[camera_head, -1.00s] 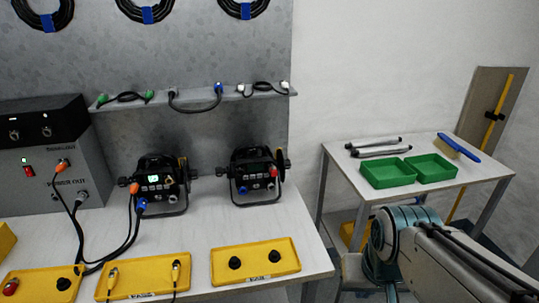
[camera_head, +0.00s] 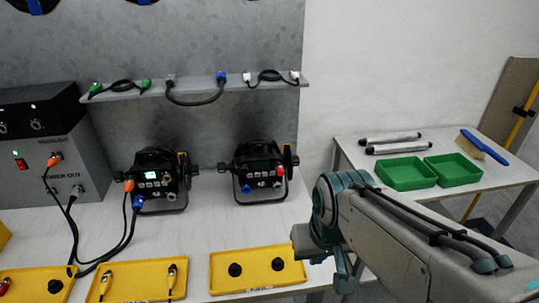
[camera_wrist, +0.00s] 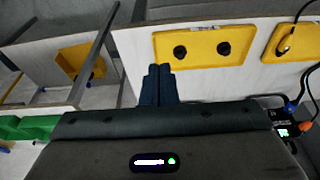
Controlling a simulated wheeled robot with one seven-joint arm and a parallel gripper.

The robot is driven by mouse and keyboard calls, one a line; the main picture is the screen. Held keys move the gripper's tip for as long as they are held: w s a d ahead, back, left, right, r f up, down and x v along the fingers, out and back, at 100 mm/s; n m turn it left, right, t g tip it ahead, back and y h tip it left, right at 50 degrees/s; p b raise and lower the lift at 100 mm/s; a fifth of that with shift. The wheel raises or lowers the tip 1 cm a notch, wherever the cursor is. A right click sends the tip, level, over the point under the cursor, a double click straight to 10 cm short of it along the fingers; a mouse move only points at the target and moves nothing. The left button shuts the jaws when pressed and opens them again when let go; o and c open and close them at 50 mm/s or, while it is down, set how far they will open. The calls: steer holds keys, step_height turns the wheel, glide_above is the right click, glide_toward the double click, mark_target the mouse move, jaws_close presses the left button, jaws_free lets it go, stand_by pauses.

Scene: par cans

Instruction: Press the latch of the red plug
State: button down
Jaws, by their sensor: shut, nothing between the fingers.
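A small red plug-like part (camera_head: 281,171) shows on the front of the right par can (camera_head: 258,178), beside a blue connector (camera_head: 246,189). Its latch is too small to make out. Another small red piece (camera_head: 6,284) lies in the left yellow tray at the picture's edge. My gripper (camera_head: 343,286) points down near the table's right edge, right of the yellow tray with two black caps and well apart from the par can. In the wrist view its fingers (camera_wrist: 160,70) are together and empty. The right par can is not visible there.
The yellow tray with black caps (camera_head: 258,287) also shows in the wrist view (camera_wrist: 185,60). The left par can (camera_head: 155,185) has orange and blue plugs with cables. Green bins (camera_head: 407,186) stand on the side table. White tabletop between the par cans and trays is clear.

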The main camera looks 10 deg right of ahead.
steer(key=w+a+r+m+y+p, duration=0.2)
steer(key=w+r+m, duration=0.2)
steer(key=w, duration=0.5)
step_height(320, 180, up, 3)
steer(key=m+t+y+p, duration=0.3)
steer(key=m+t+y, duration=0.1)
steer(key=m, duration=1.1)
glide_above(280, 167)
steer(key=d, duration=0.1)
steer(key=shift+s+n, duration=0.2)
steer(key=shift+n, duration=0.1)
steer(key=shift+f, duration=0.2)
step_height(280, 167, down, 8)
steer(key=b, duration=0.7)
steer(key=shift+f, duration=0.25)
steer(key=shift+f+b, duration=0.35)
steer(key=shift+f, duration=0.05)
